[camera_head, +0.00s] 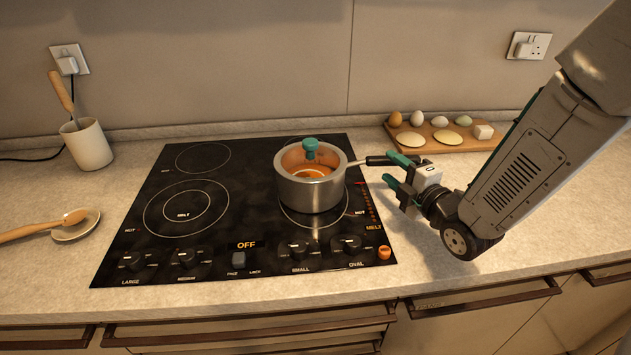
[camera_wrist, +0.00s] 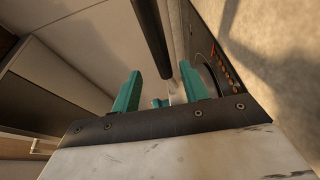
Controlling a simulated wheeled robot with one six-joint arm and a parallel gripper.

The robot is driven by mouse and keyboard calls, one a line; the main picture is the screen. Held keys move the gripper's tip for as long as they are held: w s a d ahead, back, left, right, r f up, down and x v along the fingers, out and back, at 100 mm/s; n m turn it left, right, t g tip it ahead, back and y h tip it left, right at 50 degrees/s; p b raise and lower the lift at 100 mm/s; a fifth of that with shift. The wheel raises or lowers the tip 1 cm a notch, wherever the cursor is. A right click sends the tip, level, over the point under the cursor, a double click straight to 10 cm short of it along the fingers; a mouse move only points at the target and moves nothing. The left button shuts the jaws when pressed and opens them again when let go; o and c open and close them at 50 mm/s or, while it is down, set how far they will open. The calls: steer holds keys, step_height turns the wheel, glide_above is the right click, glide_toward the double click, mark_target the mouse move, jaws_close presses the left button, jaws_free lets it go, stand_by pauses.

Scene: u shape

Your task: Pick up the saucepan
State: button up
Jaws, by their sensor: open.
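My gripper has teal fingers and is open at the handle's free end. In the wrist view, the dark handle (camera_wrist: 152,38) comes down from the top between the two open fingers (camera_wrist: 160,68). I cannot tell whether a finger touches it. The pan body is not clearly seen in the wrist view.
The hob (camera_head: 130,235) has knobs along its front and an orange button (camera_head: 384,252). A wooden board (camera_head: 470,145) with eggs stands behind my gripper. A white cup (camera_head: 88,146) and a spoon on a saucer (camera_head: 75,228) are at left. The counter's front right is clear.

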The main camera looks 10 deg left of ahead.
steer(key=shift+s+a+f, duration=0.1)
steer(key=shift+a, duration=0.15)
steer(key=shift+a+n+y, duration=0.25)
steer(key=shift+n+y, duration=0.05)
steer(key=x, duration=0.7)
steer(key=shift+a+f, duration=0.15)
steer(key=shift+f, duration=0.1)
jaws_close()
stand_by(0.7)
steer(key=shift+r, duration=0.1)
